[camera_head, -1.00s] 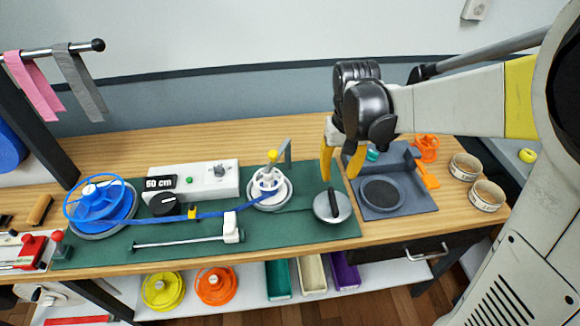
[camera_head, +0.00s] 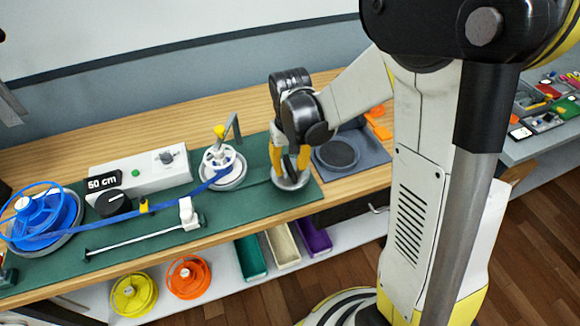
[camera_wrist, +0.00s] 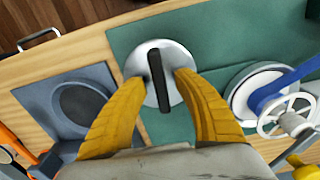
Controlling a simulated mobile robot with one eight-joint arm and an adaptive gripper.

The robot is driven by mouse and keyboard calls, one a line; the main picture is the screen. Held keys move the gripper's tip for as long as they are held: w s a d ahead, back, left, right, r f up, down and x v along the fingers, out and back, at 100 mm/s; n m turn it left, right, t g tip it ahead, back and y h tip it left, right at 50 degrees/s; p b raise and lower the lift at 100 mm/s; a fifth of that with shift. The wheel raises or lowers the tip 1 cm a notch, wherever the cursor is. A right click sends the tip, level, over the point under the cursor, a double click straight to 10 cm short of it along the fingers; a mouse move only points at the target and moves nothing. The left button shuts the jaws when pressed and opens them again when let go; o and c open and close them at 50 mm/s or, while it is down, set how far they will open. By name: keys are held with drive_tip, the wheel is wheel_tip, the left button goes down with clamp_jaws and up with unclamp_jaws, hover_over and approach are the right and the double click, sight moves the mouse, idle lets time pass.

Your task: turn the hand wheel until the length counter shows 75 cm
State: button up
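The length counter (camera_head: 102,183) on the white box appears to read 50 cm. A blue strap (camera_head: 170,197) runs from the blue reel (camera_head: 42,215) on the left to a white spool (camera_head: 222,168), which carries a small white spoked wheel, clearer in the wrist view (camera_wrist: 290,117). My gripper (camera_head: 291,167) points down at a grey metal disc (camera_head: 292,182) with a black bar handle. In the wrist view the yellow fingers (camera_wrist: 163,80) stand apart on either side of the black bar (camera_wrist: 159,95). I cannot tell whether they touch the disc.
A slate-grey tray with a dark round pad (camera_head: 337,153) lies right of the disc. A post with a yellow knob (camera_head: 220,131) rises by the spool. A black knob (camera_head: 112,203) and a slide rod (camera_head: 140,238) are on the green mat. Coloured bins and reels stand below.

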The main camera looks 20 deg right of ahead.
clamp_jaws()
drive_tip(key=shift+m, duration=2.9)
unclamp_jaws()
